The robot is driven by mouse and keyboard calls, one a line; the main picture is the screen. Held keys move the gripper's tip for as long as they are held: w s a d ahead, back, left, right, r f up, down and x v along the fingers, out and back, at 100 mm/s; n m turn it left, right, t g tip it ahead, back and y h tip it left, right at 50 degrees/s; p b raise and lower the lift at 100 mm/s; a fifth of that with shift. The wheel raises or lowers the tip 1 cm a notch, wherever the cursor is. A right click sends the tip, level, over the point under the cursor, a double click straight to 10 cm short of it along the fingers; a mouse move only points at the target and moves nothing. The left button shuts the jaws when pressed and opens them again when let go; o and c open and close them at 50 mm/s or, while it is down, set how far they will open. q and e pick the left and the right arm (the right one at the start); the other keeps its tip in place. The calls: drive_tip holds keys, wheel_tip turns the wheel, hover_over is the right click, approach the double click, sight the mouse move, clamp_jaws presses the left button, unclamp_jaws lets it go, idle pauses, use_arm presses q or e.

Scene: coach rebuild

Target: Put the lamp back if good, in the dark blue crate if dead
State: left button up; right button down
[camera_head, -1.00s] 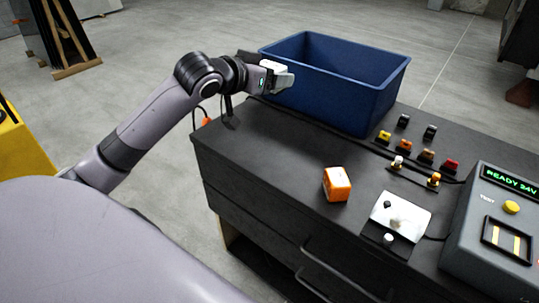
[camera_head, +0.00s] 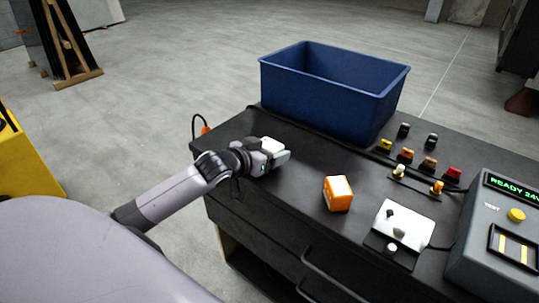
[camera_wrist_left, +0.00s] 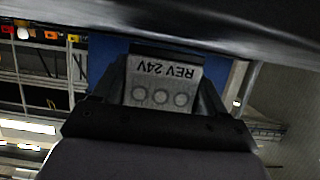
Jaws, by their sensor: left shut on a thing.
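My left gripper (camera_head: 277,153) is shut on a white lamp (camera_head: 272,146) above the left part of the dark bench top. In the left wrist view the lamp (camera_wrist_left: 165,75) shows between the fingers, with a "REV 24V" label and a row of 3 round marks. It shows no glow. The dark blue crate (camera_head: 318,92) stands at the back of the bench; its visible inside looks empty, though its floor is partly hidden. The grey tester (camera_head: 482,240) at the right has a green display reading "READY 24" and a yellow button. My right gripper is out of view.
An orange-and-white block (camera_head: 338,194) sits mid-bench. A pale metal plate fixture (camera_head: 404,223) lies beside the tester. Several small coloured pieces (camera_head: 407,155) stand behind it, right of the crate. The bench's left part (camera_head: 240,128) is mostly clear. A yellow object (camera_head: 25,160) is at far left.

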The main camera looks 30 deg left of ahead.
use_arm(q)
drive_tip(key=shift+f, duration=0.5)
drive_tip(key=o, duration=1.2)
drive_tip(key=shift+f, duration=0.1)
